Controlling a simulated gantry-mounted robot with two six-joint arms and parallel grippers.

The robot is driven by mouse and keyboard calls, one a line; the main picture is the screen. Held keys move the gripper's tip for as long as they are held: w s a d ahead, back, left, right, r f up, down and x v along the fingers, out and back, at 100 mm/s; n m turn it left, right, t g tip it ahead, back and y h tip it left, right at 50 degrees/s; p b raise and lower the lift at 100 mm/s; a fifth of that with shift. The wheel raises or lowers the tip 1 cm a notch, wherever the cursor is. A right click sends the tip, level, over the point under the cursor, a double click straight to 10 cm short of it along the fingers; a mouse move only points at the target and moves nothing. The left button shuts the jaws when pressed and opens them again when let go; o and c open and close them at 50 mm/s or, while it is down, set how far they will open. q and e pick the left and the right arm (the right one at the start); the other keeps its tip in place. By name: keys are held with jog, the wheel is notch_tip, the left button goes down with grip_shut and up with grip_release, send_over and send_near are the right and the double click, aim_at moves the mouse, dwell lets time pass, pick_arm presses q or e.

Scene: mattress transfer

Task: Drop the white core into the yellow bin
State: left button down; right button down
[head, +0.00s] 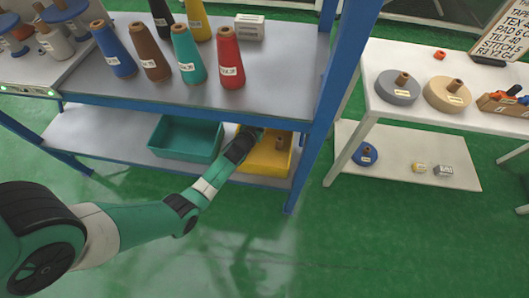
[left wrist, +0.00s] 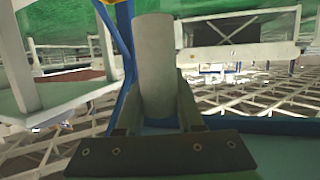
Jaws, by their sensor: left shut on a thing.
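The yellow bin (head: 264,160) stands on the lower shelf of the blue-framed rack, to the right of a teal bin. A small brown-topped piece (head: 280,143) shows at its right side. My left gripper (head: 252,134) reaches in at the bin's left rear part, under the upper shelf. In the left wrist view my left gripper (left wrist: 155,110) is shut on the white core (left wrist: 154,62), a plain pale cylinder standing up between the fingers. In the head view the core is hidden by the gripper and the shelf. My right gripper is in neither view.
The teal bin (head: 185,138) looks empty. The upper shelf (head: 285,75) overhangs the bins and carries several coloured cones. A blue rack post (head: 318,125) stands right of the yellow bin. A white table (head: 440,115) with spools stands further right.

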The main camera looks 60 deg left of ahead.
pick_arm(q)
notch_tip(320, 180, down, 6)
jog(key=b, duration=0.5)
jog(key=shift+s+r, duration=0.1)
jog(key=shift+c, duration=2.3)
grip_release()
jog(key=p+v, duration=0.4)
jog(key=v, duration=0.7)
jog(key=shift+s+d, duration=0.15)
jog(key=shift+s, duration=0.05)
